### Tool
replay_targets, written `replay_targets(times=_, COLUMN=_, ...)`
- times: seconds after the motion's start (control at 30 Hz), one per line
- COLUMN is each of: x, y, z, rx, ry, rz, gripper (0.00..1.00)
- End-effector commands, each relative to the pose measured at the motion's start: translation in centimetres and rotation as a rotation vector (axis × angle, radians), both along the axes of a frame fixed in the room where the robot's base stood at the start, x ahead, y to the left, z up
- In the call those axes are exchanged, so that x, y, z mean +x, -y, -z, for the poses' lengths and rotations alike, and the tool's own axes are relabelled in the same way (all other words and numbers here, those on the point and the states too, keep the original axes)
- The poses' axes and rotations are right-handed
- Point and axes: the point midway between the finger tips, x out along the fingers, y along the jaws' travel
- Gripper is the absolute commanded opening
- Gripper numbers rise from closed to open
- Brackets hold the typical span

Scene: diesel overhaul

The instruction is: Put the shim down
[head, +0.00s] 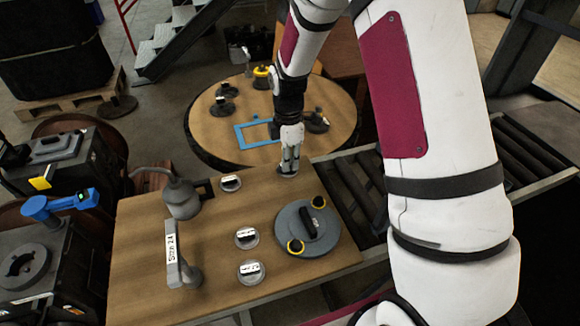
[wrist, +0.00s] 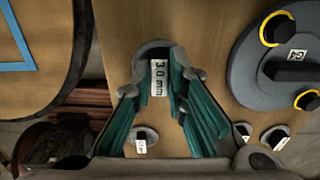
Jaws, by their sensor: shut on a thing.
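My gripper (head: 289,162) points down over the far right corner of the wooden table. It is shut on a grey shim with a white label reading "3.0 mm" (wrist: 157,78); its fingers stand on both sides of the shim's raised tab. In the head view the held shim (head: 287,174) is mostly hidden by the fingers. It is at or just above the wood; I cannot tell whether it touches. Other labelled shims lie on the table: one (head: 230,183) left of my gripper, and two nearer ones (head: 246,238) (head: 251,272).
A grey round plate (head: 290,240) with yellow rings and a black handle lies right of the two nearer shims. A grey can (head: 182,198) and a labelled stand (head: 183,270) are at the left. Behind is a round table (head: 215,140) with a blue frame (head: 240,135).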

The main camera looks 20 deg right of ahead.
Motion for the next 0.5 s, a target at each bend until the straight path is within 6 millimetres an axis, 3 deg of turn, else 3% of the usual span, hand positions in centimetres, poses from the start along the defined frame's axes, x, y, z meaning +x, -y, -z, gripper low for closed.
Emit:
replay_targets(times=0.17, x=0.4, y=0.5, z=0.4, rx=0.001, ry=-0.001, rz=-0.001, gripper=0.0)
replay_targets(times=0.4, x=0.3, y=0.5, z=3.3, rx=0.0, ry=-0.003, rz=-0.001, gripper=0.0)
replay_targets(times=0.5, x=0.3, y=0.5, z=3.6, rx=0.0, ry=-0.001, rz=0.0, gripper=0.0)
